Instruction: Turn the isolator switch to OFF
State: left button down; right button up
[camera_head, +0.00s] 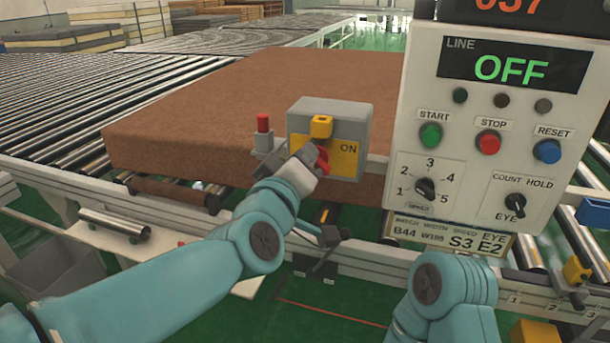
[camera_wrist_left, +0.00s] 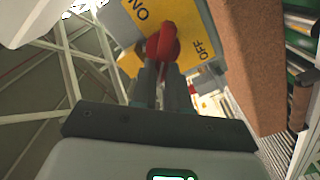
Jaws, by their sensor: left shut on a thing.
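The isolator switch is a grey box (camera_head: 345,118) with a yellow front plate (camera_head: 345,157) marked ON, mounted at the conveyor's near side. Its red handle (camera_head: 322,160) is partly hidden by my left gripper (camera_head: 314,160) in the head view. In the left wrist view my left gripper (camera_wrist_left: 161,75) is shut on the red handle (camera_wrist_left: 163,42). There the handle lies between the ON marking at upper left and the OFF marking (camera_wrist_left: 204,48) at right. My right gripper is out of view; only part of that arm shows at lower right.
A brown mattress (camera_head: 220,110) lies on the rollers behind the switch. A control panel (camera_head: 440,185) at right shows LINE OFF on its display (camera_head: 512,69). A red-topped post (camera_head: 263,128) stands left of the switch. A steel roller (camera_head: 115,222) lies at left.

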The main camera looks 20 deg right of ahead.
pick_arm(q)
jog(key=shift+w+a+f+n+b, duration=0.1)
jog(key=shift+f+n+b, duration=0.1)
jog(key=shift+n+b, duration=0.95)
jog(key=shift+a+f+n+b, duration=0.2)
jog(key=shift+n+b, duration=0.45)
jog(key=shift+n, duration=1)
jog(key=shift+w+d+f+n+b, duration=0.1)
jog(key=shift+f+n+b, duration=0.15)
jog(key=shift+n+b, duration=0.9)
jog(key=shift+n, duration=0.45)
jog(key=c, duration=1.1)
grip_release()
jog(key=shift+s, duration=0.15)
